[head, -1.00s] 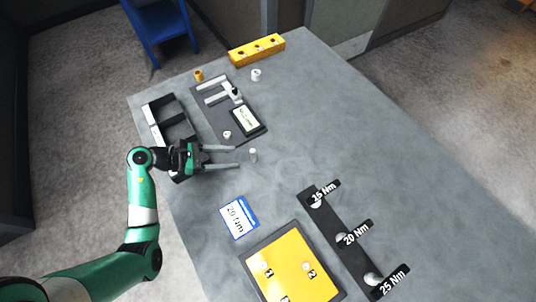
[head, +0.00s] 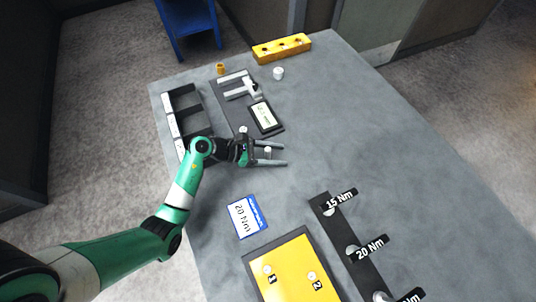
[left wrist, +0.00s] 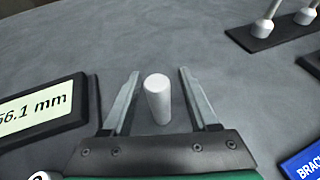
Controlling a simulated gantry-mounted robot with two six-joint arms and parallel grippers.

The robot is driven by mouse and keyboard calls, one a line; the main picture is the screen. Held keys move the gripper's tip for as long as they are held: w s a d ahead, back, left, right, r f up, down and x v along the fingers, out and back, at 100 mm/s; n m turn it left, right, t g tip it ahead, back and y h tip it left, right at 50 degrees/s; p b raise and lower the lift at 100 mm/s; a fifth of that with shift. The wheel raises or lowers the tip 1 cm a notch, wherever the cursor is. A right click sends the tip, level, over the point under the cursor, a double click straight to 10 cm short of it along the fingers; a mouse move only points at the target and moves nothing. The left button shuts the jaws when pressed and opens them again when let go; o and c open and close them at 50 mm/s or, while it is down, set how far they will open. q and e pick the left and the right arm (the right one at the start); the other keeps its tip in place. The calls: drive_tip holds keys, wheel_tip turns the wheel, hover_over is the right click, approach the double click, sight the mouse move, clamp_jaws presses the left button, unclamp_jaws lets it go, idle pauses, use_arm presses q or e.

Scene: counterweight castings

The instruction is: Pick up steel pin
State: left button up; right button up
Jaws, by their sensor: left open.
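The steel pin (head: 268,150) is a small light grey cylinder standing upright on the grey table. In the left wrist view the pin (left wrist: 157,98) stands between the two fingers, with a gap on each side. My left gripper (head: 284,154) is open, low over the table, its fingers pointing right on either side of the pin. It also shows in the left wrist view (left wrist: 159,76). My right gripper is in neither view.
A caliper gauge with a display (head: 264,117) lies behind the gripper, beside a black compartment tray (head: 169,112). The table's right side is clear.

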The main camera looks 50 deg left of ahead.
use_arm(q)
clamp_jaws()
idle(0.3)
idle(0.3)
drive_tip(key=shift+r+p, duration=0.3)
drive_tip(key=shift+r, duration=0.2)
wheel_tip(320, 180, up, 3)
drive_tip(key=shift+f+p, duration=0.1)
drive_tip(key=shift+p, duration=0.6)
drive_tip(key=s+r+p, duration=0.4)
drive_tip(key=s+r, duration=0.5)
drive_tip(key=s, duration=0.5)
drive_tip(key=shift+r, duration=0.15)
